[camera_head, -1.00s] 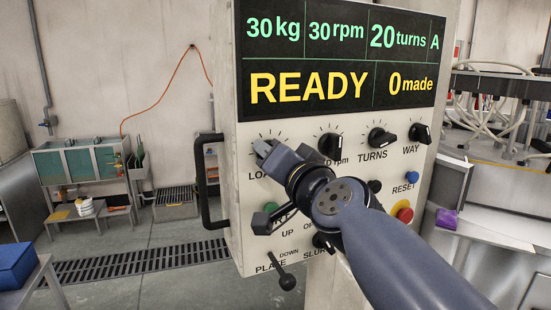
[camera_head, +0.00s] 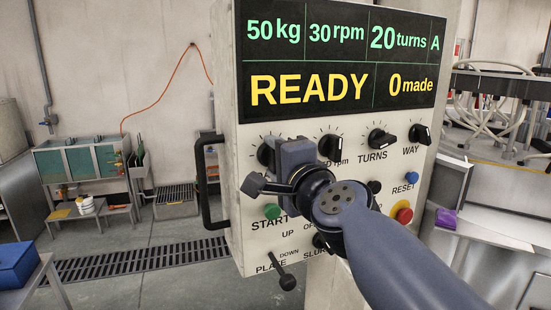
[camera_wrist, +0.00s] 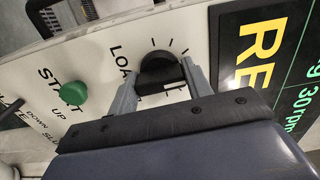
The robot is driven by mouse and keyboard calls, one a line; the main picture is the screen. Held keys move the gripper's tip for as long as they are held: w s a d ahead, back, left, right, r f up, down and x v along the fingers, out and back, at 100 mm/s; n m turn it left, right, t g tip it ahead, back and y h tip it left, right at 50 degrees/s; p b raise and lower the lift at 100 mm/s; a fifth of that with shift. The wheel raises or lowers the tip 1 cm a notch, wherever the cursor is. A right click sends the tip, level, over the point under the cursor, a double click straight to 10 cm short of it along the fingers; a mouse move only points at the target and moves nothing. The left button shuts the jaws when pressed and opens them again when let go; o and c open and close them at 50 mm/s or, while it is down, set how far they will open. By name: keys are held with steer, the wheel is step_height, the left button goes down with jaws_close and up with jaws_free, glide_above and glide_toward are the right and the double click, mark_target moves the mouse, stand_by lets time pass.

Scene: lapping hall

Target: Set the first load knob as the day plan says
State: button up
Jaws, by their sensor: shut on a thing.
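The control panel (camera_head: 235,205) has a row of black knobs under a dark display (camera_head: 338,52). The display reads 50 kg, 30 rpm, 20 turns, A, READY and 0 made. My gripper (camera_head: 272,152) is at the leftmost knob, the load knob (camera_head: 263,155), and covers most of it in the head view. In the wrist view the fingers (camera_wrist: 160,88) are shut on both sides of the black load knob (camera_wrist: 158,68), next to the printed word LOAD. The rpm knob (camera_head: 331,147), TURNS knob (camera_head: 381,138) and WAY knob (camera_head: 420,133) stand to the right.
Below the knobs are a green START button (camera_head: 272,211), a blue RESET button (camera_head: 412,177), a red button (camera_head: 404,215) and a PLATE lever (camera_head: 287,281). A black handle (camera_head: 205,190) sticks out at the panel's left edge.

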steer(key=shift+m, duration=0.3)
stand_by(0.4)
steer(key=o, duration=1)
steer(key=shift+c, duration=0.2)
steer(key=shift+s, duration=0.1)
